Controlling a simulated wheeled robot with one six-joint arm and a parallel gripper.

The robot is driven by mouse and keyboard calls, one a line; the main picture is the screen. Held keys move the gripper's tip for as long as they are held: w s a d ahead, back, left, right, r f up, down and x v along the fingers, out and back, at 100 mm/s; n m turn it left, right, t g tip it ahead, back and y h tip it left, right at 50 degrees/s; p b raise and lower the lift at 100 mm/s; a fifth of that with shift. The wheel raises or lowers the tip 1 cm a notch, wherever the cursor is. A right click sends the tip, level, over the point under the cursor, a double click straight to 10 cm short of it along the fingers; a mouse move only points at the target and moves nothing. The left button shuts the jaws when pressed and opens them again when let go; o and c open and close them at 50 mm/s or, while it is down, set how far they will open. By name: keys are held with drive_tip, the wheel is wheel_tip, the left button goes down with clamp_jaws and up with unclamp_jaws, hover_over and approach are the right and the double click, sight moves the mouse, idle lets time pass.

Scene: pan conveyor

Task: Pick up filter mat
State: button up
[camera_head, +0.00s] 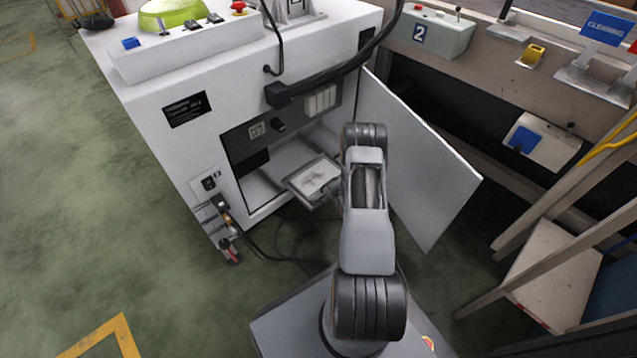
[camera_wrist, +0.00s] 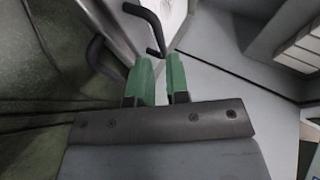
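The filter mat (camera_head: 316,178), a grey-framed panel with a dirty, mottled white face, sits at the front of the open cabinet compartment. In the wrist view, part of a pale panel in a metal frame (camera_wrist: 172,14), likely the mat, shows at the top, with bent black handles (camera_wrist: 142,11) beside it. My gripper (camera_wrist: 161,62) has two green fingers. They stand apart with a narrow gap, and I see nothing between them. A handle's end lies just beyond the fingertips; whether it touches them is unclear.
The white cabinet (camera_head: 150,110) has an open door (camera_head: 415,165) to the right of my arm. A black cable (camera_head: 340,75) crosses above the opening. Cables lie on the floor below. A wooden stand (camera_head: 550,260) is at the right. The green floor at left is clear.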

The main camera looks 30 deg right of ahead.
drive_tip(key=b, duration=0.4)
approach(319, 177)
drive_tip(key=shift+w+d+f, duration=0.4)
drive_tip(key=shift+d+f, duration=0.15)
drive_tip(key=shift+d, duration=0.15)
drive_tip(key=shift+w+d+f, duration=0.4)
drive_tip(key=shift+d+f, duration=0.1)
drive_tip(key=shift+d, duration=0.2)
drive_tip(key=shift+p, duration=0.3)
drive_tip(key=shift+c, duration=0.3)
clamp_jaws()
